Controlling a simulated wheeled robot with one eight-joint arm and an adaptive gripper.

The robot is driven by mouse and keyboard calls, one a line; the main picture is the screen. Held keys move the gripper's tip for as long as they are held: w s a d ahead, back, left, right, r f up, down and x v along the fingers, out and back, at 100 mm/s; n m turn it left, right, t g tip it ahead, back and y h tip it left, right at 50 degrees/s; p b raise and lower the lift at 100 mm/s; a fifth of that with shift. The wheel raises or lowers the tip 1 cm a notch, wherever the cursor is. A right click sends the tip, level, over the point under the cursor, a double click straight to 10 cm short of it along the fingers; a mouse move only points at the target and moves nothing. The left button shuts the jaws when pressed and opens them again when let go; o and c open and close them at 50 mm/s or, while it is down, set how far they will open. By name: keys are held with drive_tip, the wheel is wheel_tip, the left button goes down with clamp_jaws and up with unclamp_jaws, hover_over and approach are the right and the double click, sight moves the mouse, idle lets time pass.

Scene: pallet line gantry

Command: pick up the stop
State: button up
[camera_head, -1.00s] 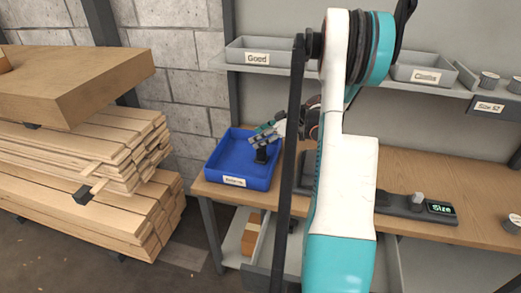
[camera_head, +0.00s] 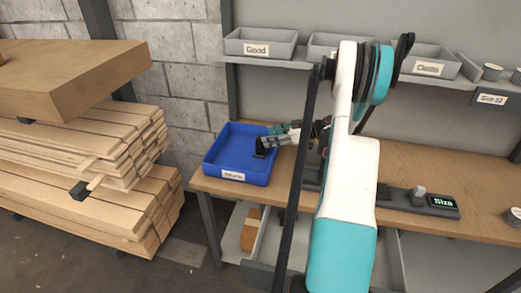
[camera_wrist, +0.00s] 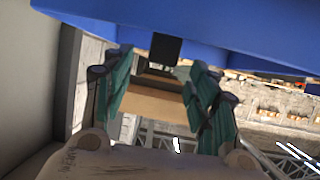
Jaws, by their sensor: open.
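A small black block (camera_head: 260,149), which looks like the stop, is at the right side of the blue tray labelled Returns (camera_head: 238,177). My gripper (camera_head: 270,138) reaches in from the right over the tray's right side, with its fingers close to the block. In the wrist view, the teal-padded fingers (camera_wrist: 161,62) are spread apart with nothing held between them. The black block also shows in the wrist view (camera_wrist: 165,48), just beyond the fingertips against the blue tray. I cannot tell whether a finger touches it.
The tray stands on the left end of a wooden bench (camera_head: 445,165). A shelf above holds grey bins, one labelled Good (camera_head: 258,49). A gauge with a Size display (camera_head: 443,202) sits to the right. Stacked lumber (camera_head: 75,200) stands left. My arm hides the bench middle.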

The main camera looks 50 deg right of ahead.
sight(260, 137)
drive_tip(key=shift+b+x, duration=1.05)
drive_tip(key=shift+x, duration=1.65)
drive_tip(key=shift+a, duration=0.1)
clamp_jaws()
